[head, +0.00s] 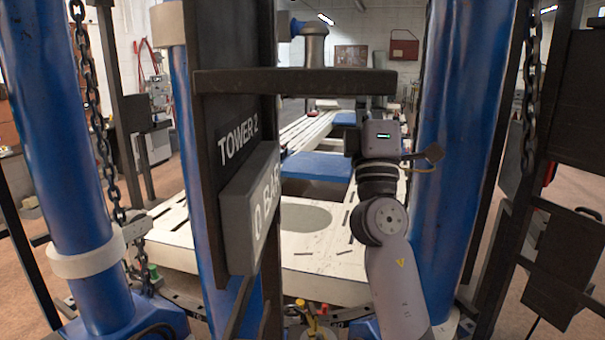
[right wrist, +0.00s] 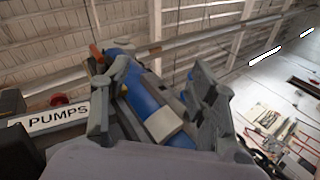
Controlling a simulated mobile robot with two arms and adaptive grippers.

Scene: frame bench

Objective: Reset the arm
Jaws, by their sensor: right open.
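My right arm (head: 390,250) rises from the bottom of the head view, bent at a joint, with its wrist (head: 378,140) near a dark horizontal bar. Its fingers cannot be made out in the head view. In the right wrist view my right gripper (right wrist: 160,72) is open, its two grey fingers spread apart. Nothing is held between them. A blue post with a pale band (right wrist: 160,122) shows in the gap behind the fingers. My left gripper and arm are not in view.
The dark bar (head: 295,82) and the "TOWER 2" upright (head: 238,150) stand close to the arm's left. A blue post (head: 455,150) is close on its right. Another blue post (head: 65,150) and a chain (head: 90,80) are at far left. A white frame bench (head: 325,262) lies behind.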

